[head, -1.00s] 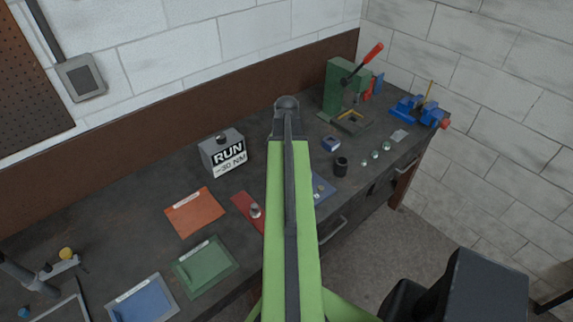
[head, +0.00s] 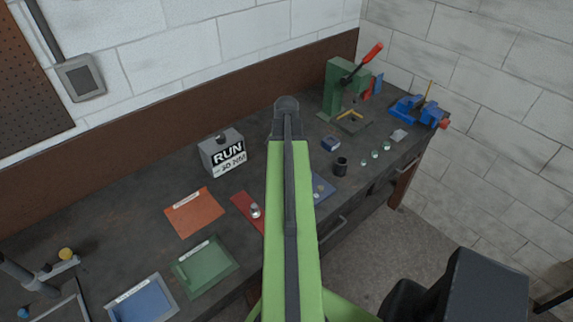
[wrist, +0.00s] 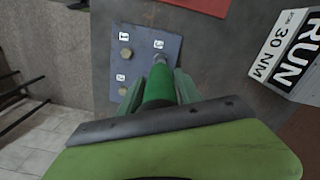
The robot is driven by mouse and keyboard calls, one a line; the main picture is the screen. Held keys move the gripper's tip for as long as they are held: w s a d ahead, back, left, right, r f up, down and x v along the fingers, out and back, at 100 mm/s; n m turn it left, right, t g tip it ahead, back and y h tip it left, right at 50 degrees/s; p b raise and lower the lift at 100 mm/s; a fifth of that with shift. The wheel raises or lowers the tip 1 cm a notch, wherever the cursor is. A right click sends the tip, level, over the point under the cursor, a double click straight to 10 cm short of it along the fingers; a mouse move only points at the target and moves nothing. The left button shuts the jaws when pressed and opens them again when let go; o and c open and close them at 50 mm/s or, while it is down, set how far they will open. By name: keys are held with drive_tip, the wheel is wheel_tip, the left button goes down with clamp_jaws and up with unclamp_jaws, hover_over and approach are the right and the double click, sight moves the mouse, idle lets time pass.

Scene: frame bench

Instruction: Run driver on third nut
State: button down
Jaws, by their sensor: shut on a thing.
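The blue plate (wrist: 117,60) carries printed labels 1, 2 and 3. My gripper (wrist: 163,88) is shut on the green driver (wrist: 158,86). In the head view part of the blue plate (head: 322,188) shows right of my arm, which hides my gripper and the driver. A grey box with a RUN 30 NM sign (head: 226,157) stands left of my arm.
Red (head: 246,208), orange (head: 194,212) and green (head: 204,267) mats lie left of my arm. A black cup (head: 341,166), a green press (head: 334,92) and a blue vise (head: 407,107) stand to the right. The bench's front edge is close to the plate.

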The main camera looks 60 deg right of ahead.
idle(0.4)
drive_tip(key=shift+r+p, duration=0.75)
drive_tip(key=shift+p, duration=0.15)
wheel_tip(320, 180, up, 6)
drive_tip(key=p, duration=0.5)
drive_tip(key=shift+f+p, duration=0.2)
drive_tip(key=shift+p, duration=0.1)
drive_tip(key=shift+f, duration=0.1)
